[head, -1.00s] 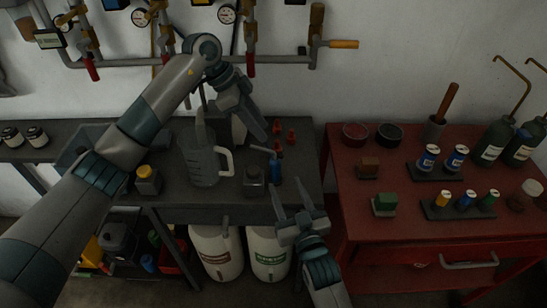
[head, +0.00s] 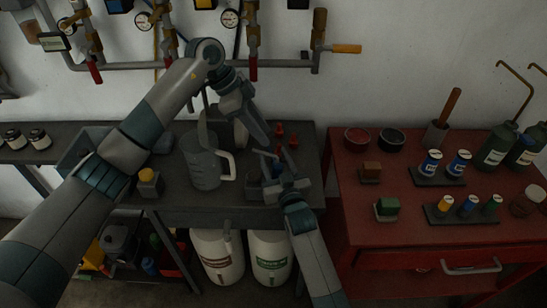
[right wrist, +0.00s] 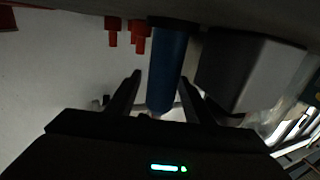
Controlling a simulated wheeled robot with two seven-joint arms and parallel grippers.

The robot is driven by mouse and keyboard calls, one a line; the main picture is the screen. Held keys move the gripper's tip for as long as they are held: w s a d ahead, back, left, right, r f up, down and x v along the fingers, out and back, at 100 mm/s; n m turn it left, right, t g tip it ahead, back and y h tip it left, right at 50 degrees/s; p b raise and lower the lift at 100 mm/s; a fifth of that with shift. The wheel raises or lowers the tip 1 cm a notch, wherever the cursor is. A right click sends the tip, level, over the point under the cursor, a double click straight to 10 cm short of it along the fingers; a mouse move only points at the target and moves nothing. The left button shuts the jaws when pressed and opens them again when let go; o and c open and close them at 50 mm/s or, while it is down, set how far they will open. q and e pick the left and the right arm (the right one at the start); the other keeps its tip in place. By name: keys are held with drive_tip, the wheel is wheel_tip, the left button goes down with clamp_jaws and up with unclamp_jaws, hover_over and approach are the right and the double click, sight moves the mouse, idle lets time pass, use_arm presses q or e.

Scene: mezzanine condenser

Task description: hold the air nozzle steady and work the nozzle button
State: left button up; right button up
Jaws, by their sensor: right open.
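The air nozzle (head: 277,167), a blue upright handle with a thin grey spout at its top, stands near the right end of the dark bench. My right gripper (head: 282,172) is open at the nozzle and partly hides it. In the right wrist view the blue handle (right wrist: 172,65) lies between the two spread fingers (right wrist: 161,78); I cannot tell whether either finger touches it. The nozzle button is not distinguishable. My left gripper (head: 253,125) hangs above the back of the bench, behind the clear jug and apart from the nozzle; its finger opening is unclear.
A clear measuring jug (head: 203,165) and a dark square jar (head: 253,183) stand left of the nozzle. Several small red pieces (head: 280,132) stand behind it. A yellow-capped jar (head: 148,180) is further left.

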drive_tip(key=shift+w, duration=0.2)
clamp_jaws()
idle(0.9)
use_arm(q)
clamp_jaws()
idle(1.6)
